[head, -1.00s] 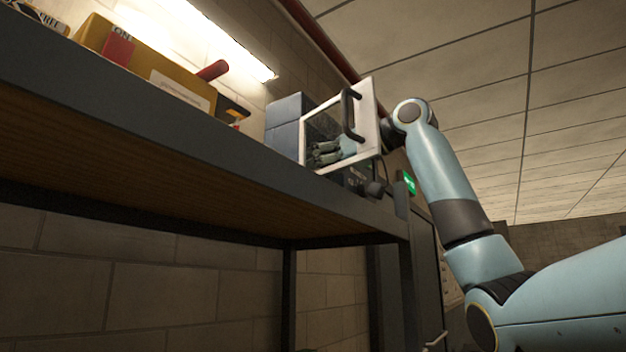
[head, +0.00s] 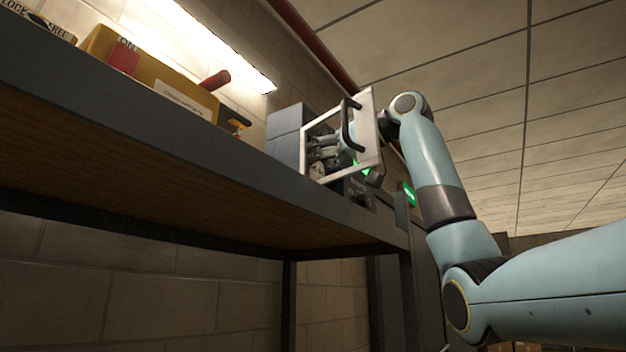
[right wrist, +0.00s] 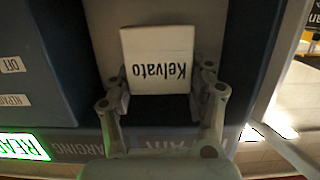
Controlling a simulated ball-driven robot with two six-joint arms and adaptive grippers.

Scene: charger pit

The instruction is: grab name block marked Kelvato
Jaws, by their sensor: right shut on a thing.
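The white name block marked Kelvato (right wrist: 157,50) shows in the right wrist view, its lettering upside down. It stands in a recess of a dark blue case. My right gripper (right wrist: 160,88) has a finger on each side of the block and is shut on it. In the head view the right gripper (head: 325,150) shows through the window of a white-framed door (head: 372,130) with a black handle, in front of a blue-grey case (head: 286,132) on the shelf. The block cannot be made out there. My left gripper is not in view.
The case stands near the right end of a high shelf (head: 150,140). A yellow box (head: 150,75) with a red handle is to its left. In the wrist view, OFF and REPAIR labels are at left, a green lit sign (right wrist: 22,147) at lower left, and a pale panel edge at right.

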